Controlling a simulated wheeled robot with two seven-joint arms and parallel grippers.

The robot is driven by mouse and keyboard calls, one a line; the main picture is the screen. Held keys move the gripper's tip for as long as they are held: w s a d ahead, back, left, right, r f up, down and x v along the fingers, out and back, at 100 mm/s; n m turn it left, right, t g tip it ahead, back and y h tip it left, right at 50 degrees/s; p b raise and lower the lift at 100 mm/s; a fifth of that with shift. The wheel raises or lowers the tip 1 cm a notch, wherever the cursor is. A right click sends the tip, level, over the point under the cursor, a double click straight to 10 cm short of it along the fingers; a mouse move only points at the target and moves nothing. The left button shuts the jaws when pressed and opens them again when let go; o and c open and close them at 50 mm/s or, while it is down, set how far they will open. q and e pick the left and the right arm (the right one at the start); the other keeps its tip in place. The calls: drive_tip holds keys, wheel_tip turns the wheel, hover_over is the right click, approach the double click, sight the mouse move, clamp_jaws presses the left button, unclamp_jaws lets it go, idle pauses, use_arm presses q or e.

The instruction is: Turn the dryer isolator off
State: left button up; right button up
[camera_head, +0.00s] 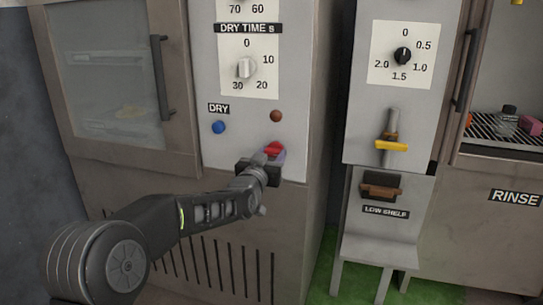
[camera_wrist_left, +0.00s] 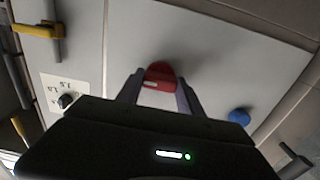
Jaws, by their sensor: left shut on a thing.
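The dryer isolator is a red handle (camera_head: 273,149) low on the right of the dryer's pale front panel (camera_head: 212,170). My left gripper (camera_head: 270,160) reaches it from below and is shut on the red handle. In the left wrist view the red handle (camera_wrist_left: 159,76) sits between the two fingers of my left gripper (camera_wrist_left: 160,90), against the grey panel. The gripper hides part of the handle and its mount, and I cannot read an on or off mark. My right gripper is not in view.
A blue button (camera_head: 219,127) under the DRY label and a brown round button (camera_head: 276,116) are close by. The dry time knob (camera_head: 246,68) is above. To the right stand a yellow-handled lever (camera_head: 391,146) and a low shelf (camera_head: 380,250).

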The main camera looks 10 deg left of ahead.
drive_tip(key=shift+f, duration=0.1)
use_arm(q)
drive_tip(key=n+b, duration=0.3)
drive_tip(key=shift+f, duration=0.2)
drive_tip(key=n+b, duration=0.4)
drive_tip(key=n, duration=0.1)
drive_tip(key=shift+n, duration=0.4)
drive_tip(key=n+b, duration=0.3)
drive_tip(key=n, duration=0.2)
drive_tip(key=shift+r+n+b, duration=0.15)
drive_tip(key=shift+n+b, duration=0.5)
drive_tip(key=shift+n, duration=1.45)
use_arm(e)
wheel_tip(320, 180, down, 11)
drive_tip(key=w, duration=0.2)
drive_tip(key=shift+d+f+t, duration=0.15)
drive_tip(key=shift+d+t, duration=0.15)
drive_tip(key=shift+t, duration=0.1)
use_arm(q)
drive_tip(key=o, duration=1.4)
